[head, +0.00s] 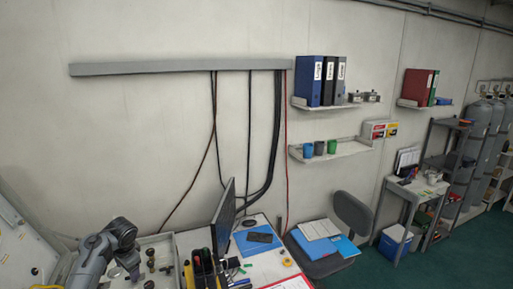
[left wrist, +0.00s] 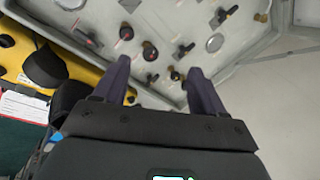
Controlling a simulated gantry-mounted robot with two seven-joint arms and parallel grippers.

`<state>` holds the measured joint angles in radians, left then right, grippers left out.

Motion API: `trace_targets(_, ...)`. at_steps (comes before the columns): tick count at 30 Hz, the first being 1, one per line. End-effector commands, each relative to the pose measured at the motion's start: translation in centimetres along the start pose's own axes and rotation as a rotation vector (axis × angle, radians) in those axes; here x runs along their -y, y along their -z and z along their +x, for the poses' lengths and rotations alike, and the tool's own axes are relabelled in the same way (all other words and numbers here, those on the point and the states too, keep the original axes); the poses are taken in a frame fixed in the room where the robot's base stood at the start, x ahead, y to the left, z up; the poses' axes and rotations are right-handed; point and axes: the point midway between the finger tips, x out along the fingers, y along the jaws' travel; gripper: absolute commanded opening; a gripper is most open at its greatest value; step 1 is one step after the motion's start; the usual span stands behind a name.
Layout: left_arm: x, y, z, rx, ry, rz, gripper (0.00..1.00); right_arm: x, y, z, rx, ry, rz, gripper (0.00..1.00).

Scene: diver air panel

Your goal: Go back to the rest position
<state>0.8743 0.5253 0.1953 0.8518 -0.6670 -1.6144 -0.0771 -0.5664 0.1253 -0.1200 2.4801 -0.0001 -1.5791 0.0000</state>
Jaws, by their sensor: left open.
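My left arm comes in at the lower left of the head view, bent, with its dark left gripper (head: 132,268) pointing down over the grey panel (head: 165,243). In the left wrist view the left gripper (left wrist: 160,66) is open, its two dark fingers well apart with nothing between them. Beyond the fingers is the grey panel (left wrist: 170,14) with several black knobs and small valves. I cannot tell whether the fingertips touch it; no knob is held. My right gripper is in neither view.
A yellow object with black parts (left wrist: 20,50) lies beside the panel in the left wrist view. In the head view a monitor (head: 223,217) stands on the desk right of the panel, near a grey chair (head: 352,213). Shelves with binders (head: 328,80) hang on the wall.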

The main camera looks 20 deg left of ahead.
Motion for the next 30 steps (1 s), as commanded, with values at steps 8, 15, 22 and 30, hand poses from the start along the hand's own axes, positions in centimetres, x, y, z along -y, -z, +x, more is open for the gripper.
trace_targets(8,-2.3,5.7,-6.3,-0.070,0.193,0.133,0.71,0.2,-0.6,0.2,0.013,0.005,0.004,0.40)
trace_targets(15,0.0,5.5,-6.4,-0.113,0.160,-0.210,0.71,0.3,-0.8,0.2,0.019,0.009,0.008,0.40)
trace_targets(22,2.0,5.0,-6.7,-0.152,0.138,-0.516,0.71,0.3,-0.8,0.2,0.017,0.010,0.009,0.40)
trace_targets(30,-4.0,4.5,-3.1,-0.167,0.149,-0.478,0.71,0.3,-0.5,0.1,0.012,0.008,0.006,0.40)
